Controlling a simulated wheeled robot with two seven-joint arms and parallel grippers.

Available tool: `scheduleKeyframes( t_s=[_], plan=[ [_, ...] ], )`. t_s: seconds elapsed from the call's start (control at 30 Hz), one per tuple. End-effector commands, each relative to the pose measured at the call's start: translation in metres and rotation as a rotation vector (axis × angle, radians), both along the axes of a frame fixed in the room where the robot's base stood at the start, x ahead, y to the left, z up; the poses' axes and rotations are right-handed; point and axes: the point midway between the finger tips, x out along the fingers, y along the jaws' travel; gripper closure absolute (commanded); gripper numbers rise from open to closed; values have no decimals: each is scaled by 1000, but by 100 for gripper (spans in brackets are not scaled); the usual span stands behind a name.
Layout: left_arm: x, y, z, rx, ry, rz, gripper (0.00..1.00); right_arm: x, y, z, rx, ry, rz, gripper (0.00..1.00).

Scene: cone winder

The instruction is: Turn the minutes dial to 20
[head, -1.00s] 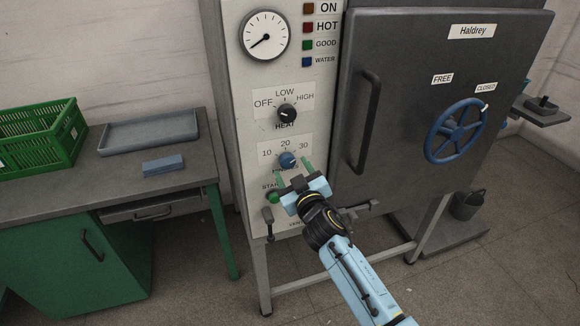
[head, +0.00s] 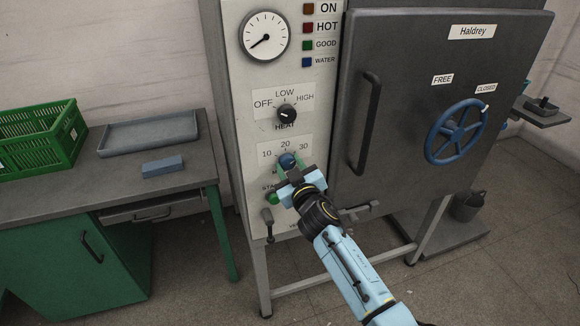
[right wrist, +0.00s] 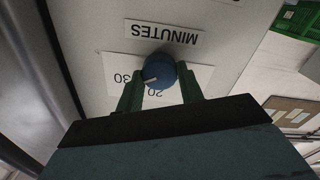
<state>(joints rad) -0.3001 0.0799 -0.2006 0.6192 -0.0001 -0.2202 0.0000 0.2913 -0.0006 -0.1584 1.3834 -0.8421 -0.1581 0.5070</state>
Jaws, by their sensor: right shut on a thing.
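The minutes dial (head: 287,159) is a blue round knob on the pale panel, below the heat knob, with 10, 20 and 30 printed around it. My right gripper (head: 290,166) reaches it from below, its green fingers shut on the dial's sides. In the right wrist view the dial (right wrist: 154,69) sits between the two fingers, upside down. Its white mark appears to point between 20 and 30; the exact setting is hard to read. The MINUTES label is hidden by the gripper in the head view. My left gripper is not in view.
The black heat knob (head: 287,113) is just above. The green start button (head: 272,197) and a lever (head: 267,217) are below left. The dark door (head: 410,120) with its handle and blue wheel (head: 456,131) stands right of the panel. A bench with a tray (head: 150,133) is left.

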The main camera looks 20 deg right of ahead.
Motion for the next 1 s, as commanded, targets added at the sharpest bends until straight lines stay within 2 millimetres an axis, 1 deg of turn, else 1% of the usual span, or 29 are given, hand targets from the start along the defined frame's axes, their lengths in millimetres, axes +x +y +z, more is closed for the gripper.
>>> scheduleKeyframes(
  t_s=[0.17, 0.37, 0.57, 1.0],
  plan=[
    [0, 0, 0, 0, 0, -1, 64, 0, 0, 0, -20, -1, 0, 86],
    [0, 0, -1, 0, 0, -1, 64, 0, 0, -1, -101, -3, 0, 86],
    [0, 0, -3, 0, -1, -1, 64, 0, 1, -1, -253, -9, 1, 86],
    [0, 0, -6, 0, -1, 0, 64, 0, 1, -1, -667, -23, 1, 86]
  ],
)
